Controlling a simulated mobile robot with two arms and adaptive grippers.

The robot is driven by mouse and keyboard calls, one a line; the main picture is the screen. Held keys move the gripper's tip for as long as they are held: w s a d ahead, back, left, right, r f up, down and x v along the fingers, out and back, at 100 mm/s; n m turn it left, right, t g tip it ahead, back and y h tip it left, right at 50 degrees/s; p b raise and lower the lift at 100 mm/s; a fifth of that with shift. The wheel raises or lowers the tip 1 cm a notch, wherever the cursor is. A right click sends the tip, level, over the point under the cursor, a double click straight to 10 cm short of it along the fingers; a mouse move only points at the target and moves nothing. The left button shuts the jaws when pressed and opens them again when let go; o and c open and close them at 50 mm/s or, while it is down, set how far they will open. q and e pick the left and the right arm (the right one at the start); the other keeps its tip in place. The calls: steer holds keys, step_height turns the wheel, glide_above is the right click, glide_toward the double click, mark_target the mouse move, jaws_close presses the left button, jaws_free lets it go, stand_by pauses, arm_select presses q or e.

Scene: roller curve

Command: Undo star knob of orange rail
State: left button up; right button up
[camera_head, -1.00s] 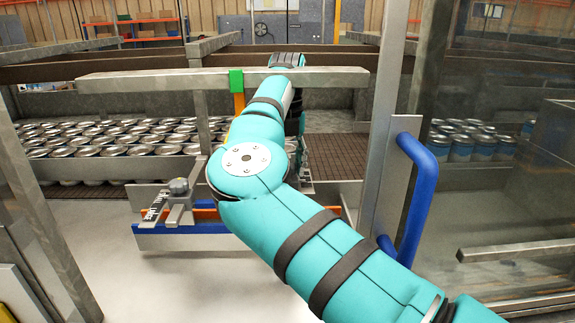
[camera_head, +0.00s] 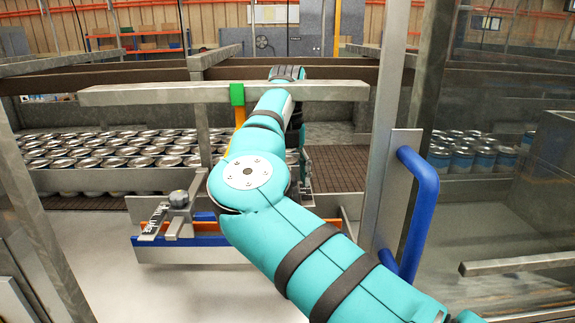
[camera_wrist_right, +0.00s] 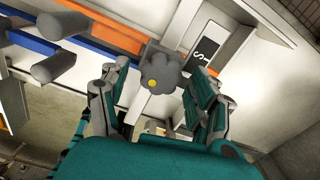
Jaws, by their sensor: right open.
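In the right wrist view a dark grey lobed star knob (camera_wrist_right: 161,72) with a yellow centre dot sits at the edge of the orange rail (camera_wrist_right: 102,31). My right gripper (camera_wrist_right: 157,84) is open, with one finger on each side of the knob in this view. I see gaps between the fingers and the knob; its depth between them is hard to judge. Part of the orange rail (camera_head: 157,223) shows left of the arm. My left gripper is in neither view.
A blue rail (camera_head: 190,240) runs along the front of the orange one, with another grey knob (camera_head: 179,199) on a bracket at left. Many cans (camera_head: 100,152) stand behind. A door with a blue handle (camera_head: 421,205) is close to my right arm.

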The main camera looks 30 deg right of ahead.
step_height(320, 180, up, 12)
steer(key=shift+f, duration=0.25)
steer(key=shift+f, duration=0.1)
stand_by(0.5)
